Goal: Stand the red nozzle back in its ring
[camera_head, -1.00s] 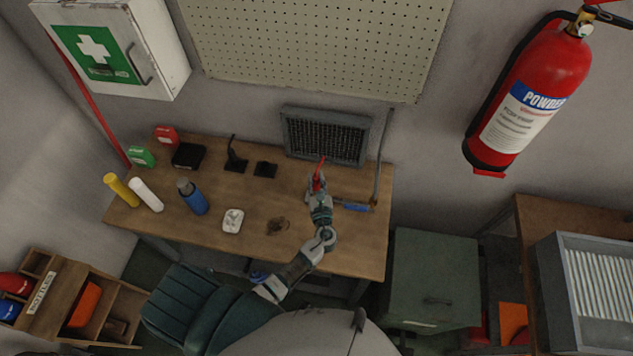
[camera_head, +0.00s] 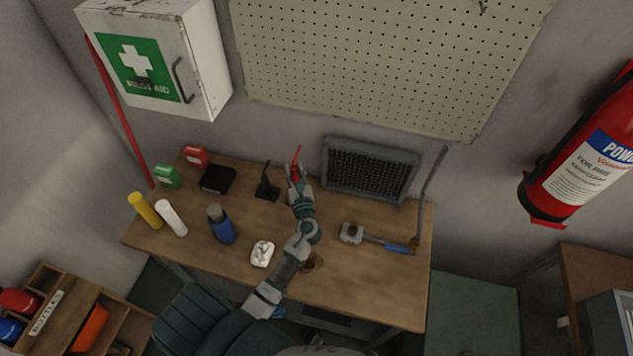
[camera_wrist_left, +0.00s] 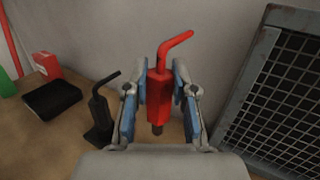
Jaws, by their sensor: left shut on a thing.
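The red nozzle (camera_head: 298,154) has a bent thin tip and stands roughly upright in my left gripper (camera_head: 295,173), above the back of the workbench. In the left wrist view the left gripper (camera_wrist_left: 161,82) is shut on the red nozzle's thick body (camera_wrist_left: 159,92), with a darker stub showing below. A black nozzle-like piece stands in a black base (camera_head: 267,189) just left of the gripper; it also shows in the left wrist view (camera_wrist_left: 99,117). No empty ring can be made out; the bench under the gripper is hidden. My right gripper is not in view.
A grey mesh panel (camera_head: 370,170) stands close right of the gripper at the wall. A blue-handled tool (camera_head: 385,241) lies further right.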

